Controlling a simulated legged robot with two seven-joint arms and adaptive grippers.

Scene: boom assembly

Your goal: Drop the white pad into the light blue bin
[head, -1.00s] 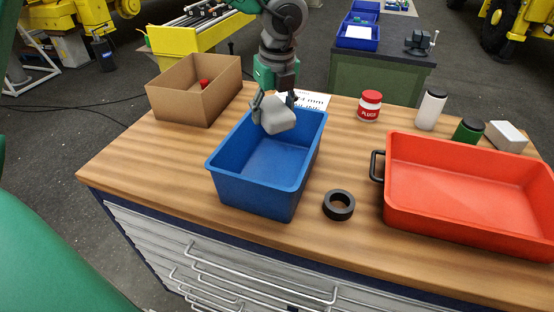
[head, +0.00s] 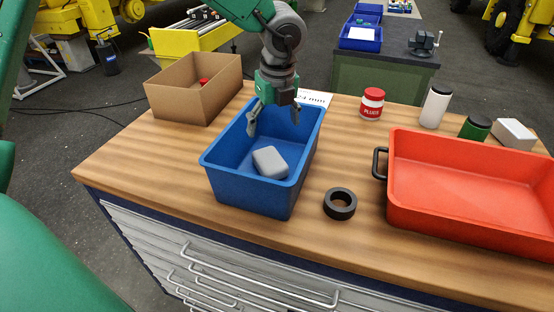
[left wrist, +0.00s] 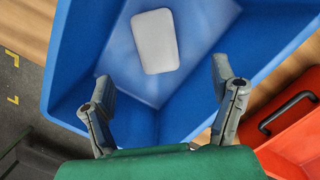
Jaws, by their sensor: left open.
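The white pad (head: 270,162), a pale rounded block, is inside the blue bin (head: 247,194), apart from my gripper. In the left wrist view the pad (left wrist: 155,41) shows whole within the bin (left wrist: 78,62). I cannot tell from the frames whether it lies flat on the floor of the bin. My left gripper (head: 273,121) is open and empty above the far part of the bin. Its two spread fingers also show in the left wrist view (left wrist: 165,97), with nothing between them. My right gripper is not in view.
A cardboard box (head: 190,97) stands left of the bin. A red tray (head: 470,190) with a black handle is at the right. A black ring (head: 340,204) lies between. Behind are a red-and-white jar (head: 372,103), a white bottle (head: 435,107), a green-bodied container (head: 474,128) and a white box (head: 513,134).

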